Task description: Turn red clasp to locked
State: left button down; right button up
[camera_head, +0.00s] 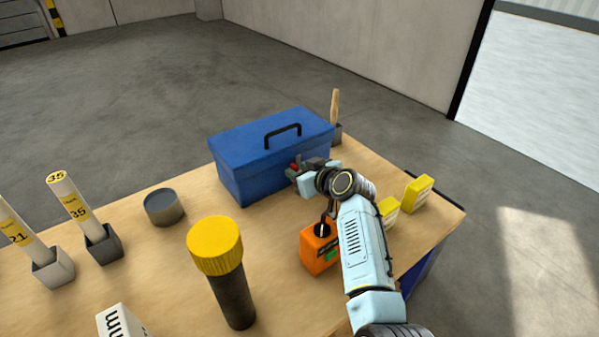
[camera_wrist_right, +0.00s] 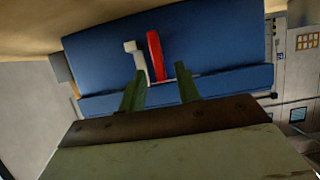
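The red clasp (camera_head: 294,167) is on the front of the blue toolbox (camera_head: 262,150), near its right end. In the right wrist view the red clasp (camera_wrist_right: 155,55) is a narrow bar, nearly upright, beside a white bracket (camera_wrist_right: 134,53) on the blue toolbox face (camera_wrist_right: 215,45). My right gripper (camera_head: 300,173) is at the front of the box, close to the clasp. In the wrist view its two fingers (camera_wrist_right: 160,70) are apart, with the clasp's lower part between them. I cannot tell whether they touch it. My left gripper is not in view.
An orange box (camera_head: 315,252) stands beneath my right forearm. Yellow blocks (camera_head: 418,193) are to its right. A yellow-capped dark cylinder (camera_head: 215,245), a grey round tin (camera_head: 163,207) and holders with white sticks (camera_head: 103,243) occupy the left and front of the wooden table (camera_head: 175,265).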

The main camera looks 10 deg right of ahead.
jog(key=shift+w+a, duration=0.1)
grip_shut()
